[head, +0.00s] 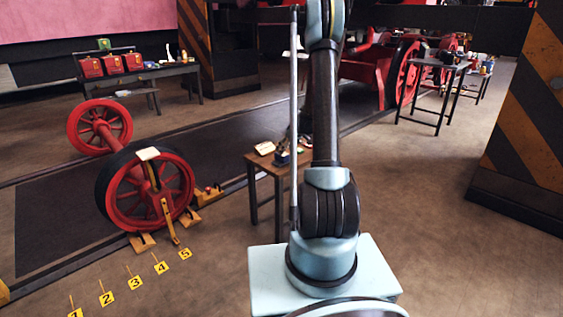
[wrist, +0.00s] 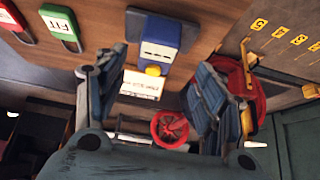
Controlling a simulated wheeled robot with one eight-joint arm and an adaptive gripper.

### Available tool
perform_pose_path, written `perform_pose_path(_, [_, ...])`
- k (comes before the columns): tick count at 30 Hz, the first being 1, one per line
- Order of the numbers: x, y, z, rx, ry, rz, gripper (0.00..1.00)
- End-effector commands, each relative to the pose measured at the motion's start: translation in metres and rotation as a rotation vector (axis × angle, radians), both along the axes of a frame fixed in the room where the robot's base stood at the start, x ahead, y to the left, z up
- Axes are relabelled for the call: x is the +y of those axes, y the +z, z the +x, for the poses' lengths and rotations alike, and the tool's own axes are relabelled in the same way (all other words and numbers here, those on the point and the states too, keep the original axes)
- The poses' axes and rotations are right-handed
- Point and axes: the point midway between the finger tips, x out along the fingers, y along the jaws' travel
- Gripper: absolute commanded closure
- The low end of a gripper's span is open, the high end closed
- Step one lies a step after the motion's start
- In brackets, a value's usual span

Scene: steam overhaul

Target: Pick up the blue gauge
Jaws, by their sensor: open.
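The blue gauge (wrist: 160,32) shows in the wrist view as a blue block with a white face and a yellow knob, lying on a brown wooden table top. My gripper (wrist: 160,64) is open, with one finger on each side of the picture and the gauge showing beyond and between the fingertips. No contact with the gauge is visible. In the head view a small dark blue item (head: 282,158), likely the gauge, sits on a small wooden table (head: 254,164) beside my arm; my gripper cannot be made out there.
A green tag (wrist: 62,24) marked FIT and a red tag (wrist: 14,20) lie near the gauge. A white labelled piece (wrist: 142,86) is close to its yellow knob. A red wheelset (head: 145,188) stands left of the table; a striped pillar (head: 530,110) stands right.

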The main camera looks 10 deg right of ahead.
Motion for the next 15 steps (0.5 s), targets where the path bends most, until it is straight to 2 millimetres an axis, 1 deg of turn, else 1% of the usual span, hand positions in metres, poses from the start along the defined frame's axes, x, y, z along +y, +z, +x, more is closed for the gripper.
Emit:
perform_pose_path(3, [0.004, -0.010, 0.006, 0.000, 0.001, 0.000, 0.37])
perform_pose_path(11, [0.007, -0.019, 0.010, 0.000, 0.001, 0.000, 0.37])
perform_pose_path(15, [0.009, -0.031, 0.017, 0.000, 0.001, 0.000, 0.37])
